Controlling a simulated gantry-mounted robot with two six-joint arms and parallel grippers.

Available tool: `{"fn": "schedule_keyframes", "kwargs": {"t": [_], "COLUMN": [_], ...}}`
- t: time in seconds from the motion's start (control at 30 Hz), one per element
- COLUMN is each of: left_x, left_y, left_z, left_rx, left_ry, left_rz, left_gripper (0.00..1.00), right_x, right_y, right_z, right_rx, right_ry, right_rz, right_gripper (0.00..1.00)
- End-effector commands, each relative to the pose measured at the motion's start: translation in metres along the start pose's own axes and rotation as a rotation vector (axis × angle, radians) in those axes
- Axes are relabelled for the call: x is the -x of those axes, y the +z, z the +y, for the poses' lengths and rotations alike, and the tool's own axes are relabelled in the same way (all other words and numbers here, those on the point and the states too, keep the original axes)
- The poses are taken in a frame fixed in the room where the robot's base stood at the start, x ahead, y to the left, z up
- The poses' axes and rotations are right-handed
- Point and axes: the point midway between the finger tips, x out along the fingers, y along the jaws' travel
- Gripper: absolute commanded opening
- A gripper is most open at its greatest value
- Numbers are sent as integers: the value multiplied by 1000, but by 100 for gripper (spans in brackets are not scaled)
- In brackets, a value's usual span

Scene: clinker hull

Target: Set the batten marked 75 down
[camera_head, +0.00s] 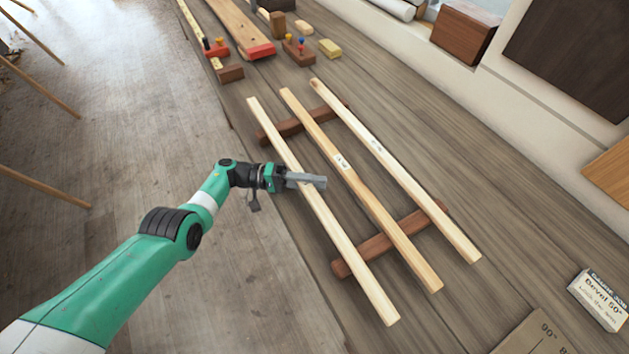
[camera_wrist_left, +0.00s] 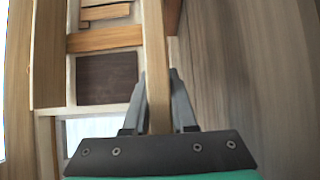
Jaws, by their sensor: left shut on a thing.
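Three pale wooden battens lie side by side, slanting across the bench. My left gripper (camera_head: 308,181) is shut on the leftmost batten (camera_head: 345,248) near its middle. In the left wrist view this batten (camera_wrist_left: 153,45) runs between the two fingers (camera_wrist_left: 157,85). No mark shows on it, as the fingers cover its middle. The middle batten (camera_head: 385,220) and the right batten (camera_head: 425,205) each carry a small label too small to read. The held batten crosses above both brown bearers; I cannot tell whether it touches them. My right gripper is out of view.
The far bearer (camera_head: 290,125) and near bearer (camera_head: 375,250) lie across the bench (camera_head: 500,190). Clamps and blocks (camera_head: 298,48) and a plank (camera_head: 238,25) sit at the far end. A box (camera_head: 598,298) and a cardboard piece (camera_head: 535,338) lie at lower right.

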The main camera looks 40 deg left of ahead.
Motion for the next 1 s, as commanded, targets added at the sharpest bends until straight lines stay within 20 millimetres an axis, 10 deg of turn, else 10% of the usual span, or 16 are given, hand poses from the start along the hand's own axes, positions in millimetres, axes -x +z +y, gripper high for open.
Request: {"fn": "schedule_keyframes", "kwargs": {"t": [0.27,0.3,0.5,1.0], "left_x": [0,0,0,30], "left_y": [0,0,0,-1], "left_z": [-6,-6,-5,-6], "left_rx": [-1,-1,-1,1], "left_ry": [1,1,0,1], "left_rz": [0,0,0,4], "left_gripper": [0,26,60,60], "right_x": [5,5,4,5], "right_y": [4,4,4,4], "right_z": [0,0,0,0], "right_rx": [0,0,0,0], "right_ry": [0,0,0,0], "right_rz": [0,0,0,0], "right_gripper": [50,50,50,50]}}
